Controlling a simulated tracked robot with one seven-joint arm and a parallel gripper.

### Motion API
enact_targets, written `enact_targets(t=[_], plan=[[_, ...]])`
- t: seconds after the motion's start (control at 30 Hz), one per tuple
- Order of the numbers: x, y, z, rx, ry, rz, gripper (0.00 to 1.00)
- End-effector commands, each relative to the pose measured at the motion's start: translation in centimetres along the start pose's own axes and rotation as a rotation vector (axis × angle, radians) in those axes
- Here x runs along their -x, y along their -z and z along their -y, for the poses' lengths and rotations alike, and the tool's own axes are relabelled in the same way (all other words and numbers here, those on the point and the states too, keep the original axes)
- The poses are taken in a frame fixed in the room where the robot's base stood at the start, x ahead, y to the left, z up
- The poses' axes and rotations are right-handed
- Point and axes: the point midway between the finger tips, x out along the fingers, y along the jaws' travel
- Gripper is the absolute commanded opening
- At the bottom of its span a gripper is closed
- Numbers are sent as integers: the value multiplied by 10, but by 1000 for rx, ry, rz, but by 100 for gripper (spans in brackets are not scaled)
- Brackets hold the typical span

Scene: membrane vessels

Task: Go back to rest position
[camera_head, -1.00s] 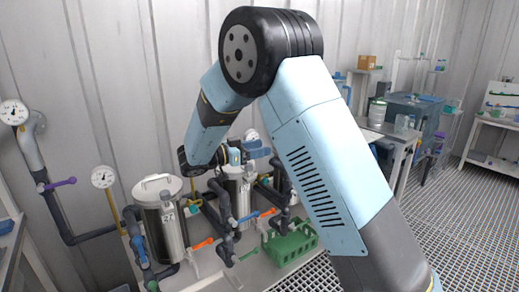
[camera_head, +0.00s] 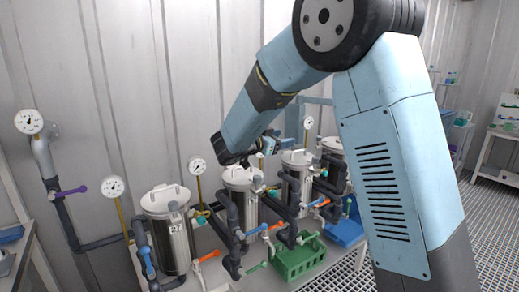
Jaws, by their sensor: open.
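My arm is raised and bent, with its dark elbow joint at the top and its forearm reaching down and away to the left. My gripper (camera_head: 269,145) shows only in small part beyond the dark wrist, above the second and third vessels. It is open, with no object visible in it; its fingertips are hard to make out. The steel vessel marked 27 (camera_head: 172,240) stands at the left. A second vessel (camera_head: 243,205) and a third (camera_head: 296,180) stand behind it in a row, with lids on.
A green crate (camera_head: 298,262) sits on the bench in front of the vessels, with a blue tray (camera_head: 345,232) to its right. Pipes with coloured valve handles run between the vessels. Gauges (camera_head: 28,121) stand at the left. Grated floor lies at the right.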

Motion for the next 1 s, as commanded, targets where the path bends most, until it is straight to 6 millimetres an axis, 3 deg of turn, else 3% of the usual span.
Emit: enact_targets(t=[0.1, 0.27, 0.57, 0.77, 1.0], plan=[[-16, 32, 6, -67, 153, 63, 59], [-22, 68, 10, -115, 360, 151, 59], [2, 117, -15, -86, 694, 329, 59], [32, 130, -59, 17, 847, 459, 59], [71, 124, -140, 214, 922, 631, 59]])
